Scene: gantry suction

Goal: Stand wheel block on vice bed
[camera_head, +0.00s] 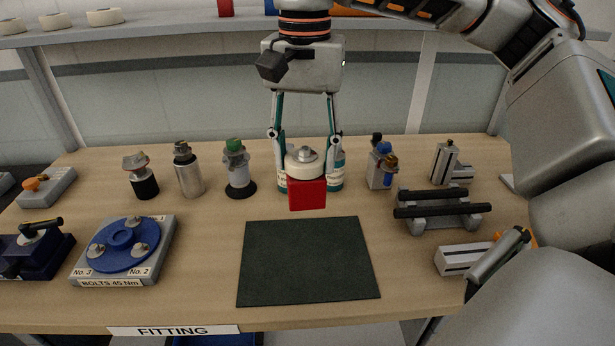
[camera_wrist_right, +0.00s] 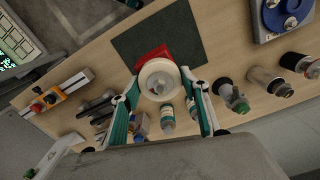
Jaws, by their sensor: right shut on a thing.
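The wheel block is a red block (camera_head: 307,194) with a pale round wheel (camera_head: 305,168) and a grey hub on top. My right gripper (camera_head: 308,163) points down with its fingers on both sides of the wheel, shut on it. In the right wrist view the wheel (camera_wrist_right: 159,79) sits between the fingertips, with the red block (camera_wrist_right: 151,55) partly hidden behind it. The block appears held above the table, behind the dark mat. The vice bed is probably the pale grey body (camera_head: 460,258) at right, partly covered by a grey cylindrical part. My left gripper is not in view.
A bare dark mat (camera_head: 308,262) lies front centre. A stand with two black bars (camera_head: 436,216) is at right. Teal-labelled bottles (camera_head: 337,178) stand close behind the block.

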